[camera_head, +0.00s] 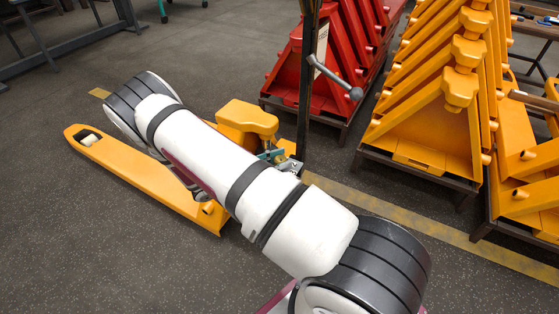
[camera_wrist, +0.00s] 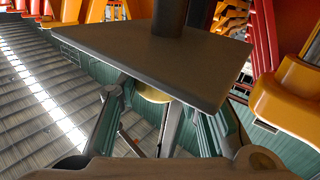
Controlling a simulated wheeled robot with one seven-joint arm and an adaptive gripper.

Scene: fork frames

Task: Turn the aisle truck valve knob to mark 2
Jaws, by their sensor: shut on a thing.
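The yellow aisle truck (camera_head: 110,153) stands on the floor in the head view, its fork and pump body (camera_head: 247,117) partly behind my white arm. In the wrist view my gripper (camera_wrist: 152,108) has its fingers close around a small, yellowish round piece, which appears to be the valve knob (camera_wrist: 152,94). A dark flat plate (camera_wrist: 160,58) covers the upper part of this piece and the fingertips. In the head view my arm hides most of the gripper and the knob.
The truck's dark upright handle (camera_head: 305,85) rises close beside my arm. Red racks (camera_head: 300,75) and yellow racks (camera_head: 425,130) stand behind it at the right. A yellow floor line (camera_head: 420,222) runs past; the floor at lower left is clear.

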